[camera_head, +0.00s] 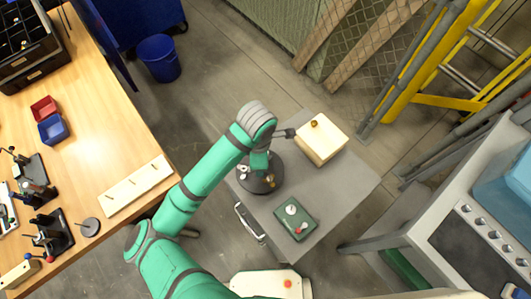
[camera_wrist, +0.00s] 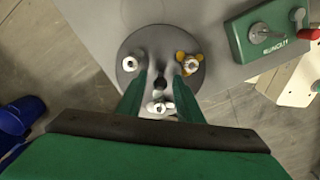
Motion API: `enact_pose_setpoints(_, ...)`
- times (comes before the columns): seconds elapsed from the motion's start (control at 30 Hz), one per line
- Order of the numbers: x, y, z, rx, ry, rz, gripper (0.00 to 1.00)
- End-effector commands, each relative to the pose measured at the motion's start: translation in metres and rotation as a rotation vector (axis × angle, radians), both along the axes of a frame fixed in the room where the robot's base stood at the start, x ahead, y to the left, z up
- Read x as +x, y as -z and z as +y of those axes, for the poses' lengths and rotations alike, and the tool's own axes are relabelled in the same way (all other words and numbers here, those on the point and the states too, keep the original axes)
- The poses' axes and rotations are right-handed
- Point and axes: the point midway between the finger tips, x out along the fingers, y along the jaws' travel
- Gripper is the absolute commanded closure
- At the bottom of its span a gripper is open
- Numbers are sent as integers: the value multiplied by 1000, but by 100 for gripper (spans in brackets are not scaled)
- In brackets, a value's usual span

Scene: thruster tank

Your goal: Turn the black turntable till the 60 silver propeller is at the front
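The black turntable (camera_head: 247,184) is a round disc on the grey cabinet top, partly hidden by my arm in the head view. In the wrist view the turntable (camera_wrist: 125,78) carries a silver part (camera_wrist: 130,63) at left, a brass-coloured part with a silver hub (camera_wrist: 190,64) at right and another silver part (camera_wrist: 158,107) at the near side, between my fingers. A small dark knob (camera_wrist: 160,83) shows near the middle. No size markings are legible. My gripper (camera_wrist: 160,75) is over the disc with its green fingers apart; whether they touch anything is unclear.
A green control box (camera_head: 297,217) with a pale knob stands beside the turntable. A cream box (camera_head: 322,140) with a brass knob is at the cabinet's back. A wooden bench (camera_head: 120,110) is at left, a blue bin (camera_head: 159,58) on the floor and a yellow ladder (camera_head: 445,101) at right.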

Motion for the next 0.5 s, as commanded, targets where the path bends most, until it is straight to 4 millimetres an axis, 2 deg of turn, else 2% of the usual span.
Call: enact_pose_setpoints(0.5,0,-36,0,2,2,0,67)
